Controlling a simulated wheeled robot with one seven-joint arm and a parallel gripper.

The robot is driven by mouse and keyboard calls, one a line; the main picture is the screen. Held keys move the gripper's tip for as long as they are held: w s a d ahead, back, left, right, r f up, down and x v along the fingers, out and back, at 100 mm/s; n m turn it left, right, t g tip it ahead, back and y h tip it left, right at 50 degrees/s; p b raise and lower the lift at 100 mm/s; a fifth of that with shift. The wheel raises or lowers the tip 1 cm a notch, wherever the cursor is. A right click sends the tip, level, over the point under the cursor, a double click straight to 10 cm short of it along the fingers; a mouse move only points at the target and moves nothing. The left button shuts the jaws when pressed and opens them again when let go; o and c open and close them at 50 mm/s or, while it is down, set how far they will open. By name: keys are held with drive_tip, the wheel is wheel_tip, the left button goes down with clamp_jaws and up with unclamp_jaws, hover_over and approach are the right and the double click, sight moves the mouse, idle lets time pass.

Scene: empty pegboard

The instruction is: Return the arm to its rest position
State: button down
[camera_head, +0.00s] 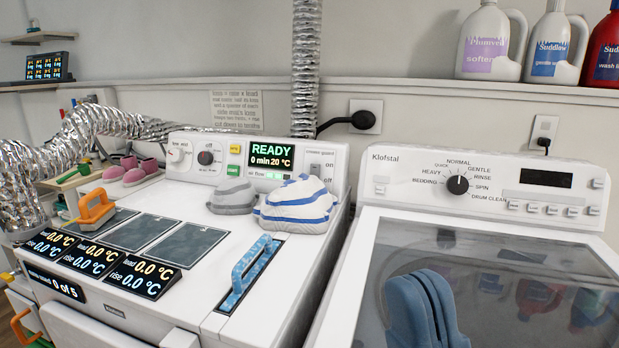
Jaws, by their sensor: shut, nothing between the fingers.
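My gripper (418,285) shows as rounded blue fingers at the bottom of the head view, right of centre. The fingers are together and hold nothing. They stand in front of the dark glass lid (540,265) of the washer at right, apart from the dryer. The rest of my arm is out of view below the frame.
The dryer (190,300) at left bears a grey folded cloth (232,196), a blue-striped white cloth (296,203), a blue handle (252,266) and temperature displays (138,274). Bottles (487,42) stand on the back ledge. A foil duct (305,70) rises behind.

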drive_tip(key=s+d+f+m+g+h, duration=0.35)
drive_tip(key=f+m+h, duration=0.2)
drive_tip(key=f, duration=0.35)
drive_tip(key=s+d+f+m+g+h, duration=0.2)
drive_tip(key=d+f+m+h, duration=0.25)
drive_tip(key=f+h, duration=0.35)
drive_tip(key=s+d+f+n+g, duration=0.1)
drive_tip(key=s+d+f+g, duration=0.6)
drive_tip(key=s+f, duration=0.3)
drive_tip(key=s+d, duration=0.1)
drive_tip(key=s, duration=0.3)
drive_tip(key=shift+f+b, duration=0.3)
drive_tip(key=shift+s+d+h, duration=0.1)
drive_tip(key=shift+h, duration=0.15)
